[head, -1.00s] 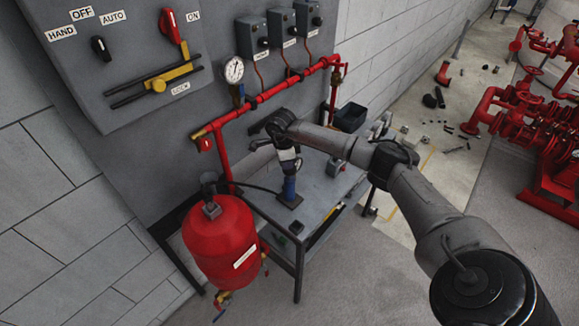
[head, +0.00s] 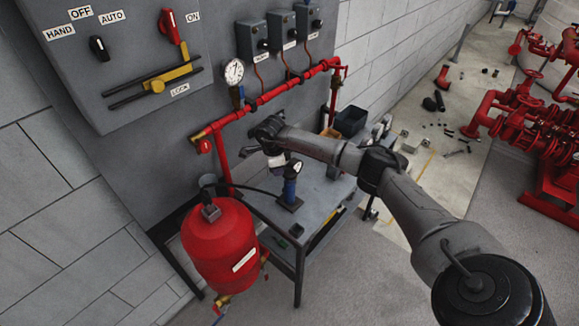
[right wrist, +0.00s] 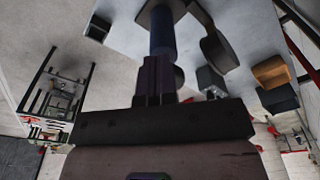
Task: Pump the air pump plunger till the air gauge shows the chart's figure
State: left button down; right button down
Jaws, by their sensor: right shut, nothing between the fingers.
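The air pump (head: 289,190) stands upright on the bench, a blue barrel on a small base plate. The barrel also shows at the top of the right wrist view (right wrist: 162,38). My right gripper (head: 284,164) is at the pump's upper end. Its fingers (right wrist: 157,80) are shut and empty, lined up with the barrel; I cannot tell whether they touch it. The plunger handle is not clear behind my wrist. The round white air gauge (head: 234,72) is on the red pipe; its needle is too small to read. I see no chart. My left gripper is not in view.
A red tank (head: 220,245) stands left of the grey bench (head: 318,205). A red pipe (head: 270,94) runs along the panel above. A black bin (head: 350,121) sits at the bench's far end. Red pump machinery (head: 535,130) is at the right, with loose parts on the floor.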

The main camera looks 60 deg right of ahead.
notch_tip(320, 180, up, 14)
jog(key=w, duration=0.1)
jog(key=shift+a+f+p, duration=0.15)
jog(key=shift+a+p, duration=0.3)
dwell(0.6)
